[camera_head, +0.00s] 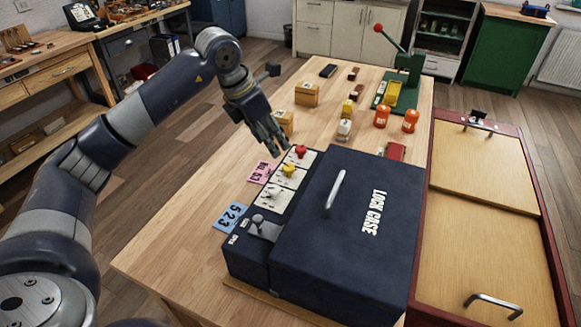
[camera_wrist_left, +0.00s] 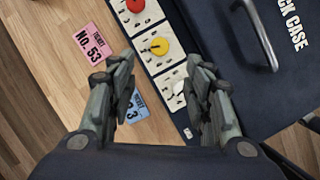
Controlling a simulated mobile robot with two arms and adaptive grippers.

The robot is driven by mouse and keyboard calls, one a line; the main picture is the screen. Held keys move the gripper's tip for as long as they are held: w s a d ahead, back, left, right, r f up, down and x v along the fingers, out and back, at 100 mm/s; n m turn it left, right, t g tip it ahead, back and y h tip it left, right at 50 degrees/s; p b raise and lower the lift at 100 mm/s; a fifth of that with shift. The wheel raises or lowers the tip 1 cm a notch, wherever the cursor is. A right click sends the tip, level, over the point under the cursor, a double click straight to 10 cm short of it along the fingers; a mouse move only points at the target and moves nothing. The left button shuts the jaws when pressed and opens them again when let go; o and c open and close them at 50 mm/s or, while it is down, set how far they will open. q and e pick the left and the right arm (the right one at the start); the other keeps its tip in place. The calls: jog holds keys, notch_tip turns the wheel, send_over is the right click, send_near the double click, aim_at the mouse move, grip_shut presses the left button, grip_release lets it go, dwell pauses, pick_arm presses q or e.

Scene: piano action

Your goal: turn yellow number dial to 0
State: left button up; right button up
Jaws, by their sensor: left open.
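The yellow number dial (camera_head: 289,170) is a knob on a white plate with dark marks, between the red dial (camera_head: 301,151) and the white dial (camera_head: 272,193) on the left side of the dark blue lock case (camera_head: 345,225). In the left wrist view the yellow dial (camera_wrist_left: 159,46) lies just beyond and between my fingertips. I cannot read its setting. My left gripper (camera_head: 278,145) is open and empty, pointing down over the dial strip near the red dial. It appears apart from the dials. My right gripper is not in view.
A pink card (camera_wrist_left: 90,43) reading No. 53 and a blue card (camera_head: 232,217) reading 523 lie beside the dials. A grey lever (camera_head: 264,228) sits at the strip's near end. The case handle (camera_head: 335,192) stands up to the right. Small boxes and orange jars (camera_head: 381,117) stand behind.

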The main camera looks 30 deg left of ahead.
aim_at(288, 167)
pick_arm(q)
jog(key=p+x, duration=0.2)
jog(key=x, duration=0.9)
jog(key=shift+w+p, duration=0.1)
jog(key=shift+p, duration=0.25)
jog(key=c, duration=1.1)
